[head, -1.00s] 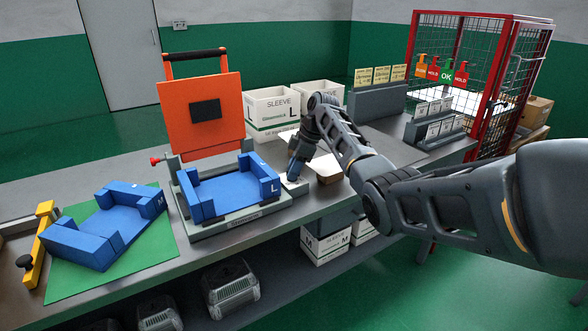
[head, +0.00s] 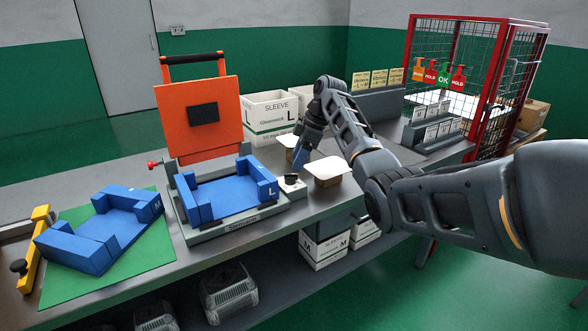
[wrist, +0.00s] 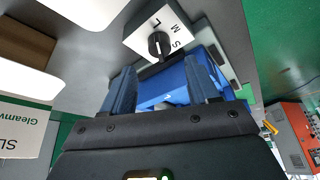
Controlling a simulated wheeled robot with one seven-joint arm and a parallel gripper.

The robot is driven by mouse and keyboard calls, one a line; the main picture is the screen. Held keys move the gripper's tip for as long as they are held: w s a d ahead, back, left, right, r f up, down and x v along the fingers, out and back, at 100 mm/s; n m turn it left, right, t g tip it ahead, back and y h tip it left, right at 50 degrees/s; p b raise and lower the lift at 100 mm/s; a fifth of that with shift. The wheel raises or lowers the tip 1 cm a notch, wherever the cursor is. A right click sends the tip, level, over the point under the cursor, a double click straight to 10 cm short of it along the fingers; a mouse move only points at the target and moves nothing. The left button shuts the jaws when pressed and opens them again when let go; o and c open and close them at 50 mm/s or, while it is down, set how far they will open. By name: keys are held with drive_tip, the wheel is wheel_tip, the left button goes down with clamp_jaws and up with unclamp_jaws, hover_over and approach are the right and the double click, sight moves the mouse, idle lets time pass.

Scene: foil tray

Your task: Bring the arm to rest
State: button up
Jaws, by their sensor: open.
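My gripper (head: 301,161) hangs over the bench, right of the blue L fixture and beside the small control box with a black knob (head: 291,180). In the wrist view my gripper (wrist: 165,82) has its two blue fingers apart with nothing held between them. The control box (wrist: 160,35) with its knob shows just beyond the fingertips, with the blue fixture (wrist: 168,90) behind. My arm reaches in from the right side of the head view.
A white-lidded tray (head: 328,168) stands right of my gripper, another behind it. An orange press lid (head: 199,119) stands open above the blue L fixture (head: 222,190). Sleeve boxes (head: 268,115) stand behind. A blue M fixture (head: 105,225) lies on a green mat. A red cage (head: 480,90) stands at right.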

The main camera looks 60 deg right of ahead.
drive_tip(key=shift+v, duration=1.15)
drive_tip(key=shift+s, duration=0.1)
